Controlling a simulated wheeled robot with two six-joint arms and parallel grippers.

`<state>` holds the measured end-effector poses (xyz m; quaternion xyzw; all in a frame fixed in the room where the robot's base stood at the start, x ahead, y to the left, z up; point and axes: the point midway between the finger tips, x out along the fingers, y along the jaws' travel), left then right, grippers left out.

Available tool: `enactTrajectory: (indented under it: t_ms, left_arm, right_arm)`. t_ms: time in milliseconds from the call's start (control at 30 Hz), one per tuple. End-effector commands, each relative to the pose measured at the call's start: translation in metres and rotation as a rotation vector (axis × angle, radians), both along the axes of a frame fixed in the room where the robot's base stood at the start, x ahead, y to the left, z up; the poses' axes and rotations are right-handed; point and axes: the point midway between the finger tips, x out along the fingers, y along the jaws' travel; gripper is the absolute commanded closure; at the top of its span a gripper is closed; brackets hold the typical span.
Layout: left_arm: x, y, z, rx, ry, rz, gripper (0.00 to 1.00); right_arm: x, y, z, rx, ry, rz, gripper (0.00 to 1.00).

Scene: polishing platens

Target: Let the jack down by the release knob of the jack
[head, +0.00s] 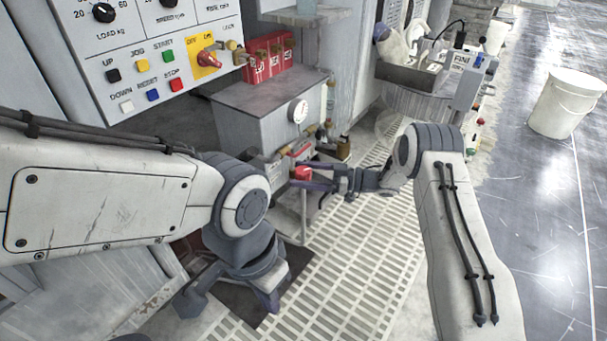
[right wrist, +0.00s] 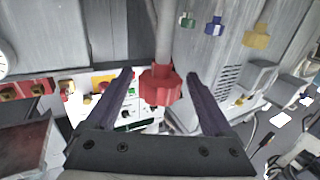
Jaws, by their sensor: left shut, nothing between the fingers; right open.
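A red fluted knob (right wrist: 160,86) on a grey shaft sits between the two fingers of my right gripper (right wrist: 158,74) in the right wrist view. The fingers are open, with a gap visible on each side of the knob. In the head view the red knob (head: 302,173) shows at the tip of my right gripper (head: 312,180), in front of a grey cabinet. I cannot tell from the frames what the knob's shaft leads to. My left gripper (head: 268,303) is low over a dark floor opening, shut and empty, away from the knob.
A grey cabinet with a round dial (head: 298,111) stands behind the knob. A control panel (head: 160,60) with coloured buttons and red labelled parts (head: 268,62) are at upper left. Grated floor (head: 350,262) lies below. A white bucket (head: 568,103) stands at right.

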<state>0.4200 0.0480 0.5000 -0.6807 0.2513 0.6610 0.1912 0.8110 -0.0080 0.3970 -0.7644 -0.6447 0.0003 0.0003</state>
Motion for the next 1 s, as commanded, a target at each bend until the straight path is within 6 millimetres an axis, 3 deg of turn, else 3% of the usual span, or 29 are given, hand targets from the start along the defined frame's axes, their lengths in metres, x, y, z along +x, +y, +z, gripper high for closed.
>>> enactTrajectory:
  t_ms: [167, 600, 1000]
  left_arm:
    - [0.000, 0.000, 0.010, 0.000, 0.000, 0.000, 1.00]
    - [0.000, 0.000, 0.041, 0.000, 0.000, 0.000, 1.00]
    - [0.000, 0.000, 0.042, 0.000, 0.000, 0.000, 1.00]
  right_arm:
    - [-0.002, -0.016, 0.003, 0.001, 0.000, -0.003, 0.14]
    - [-0.015, -0.093, 0.002, 0.000, 0.000, -0.003, 0.14]
    - [-0.018, -0.104, 0.000, 0.000, 0.000, 0.000, 0.14]
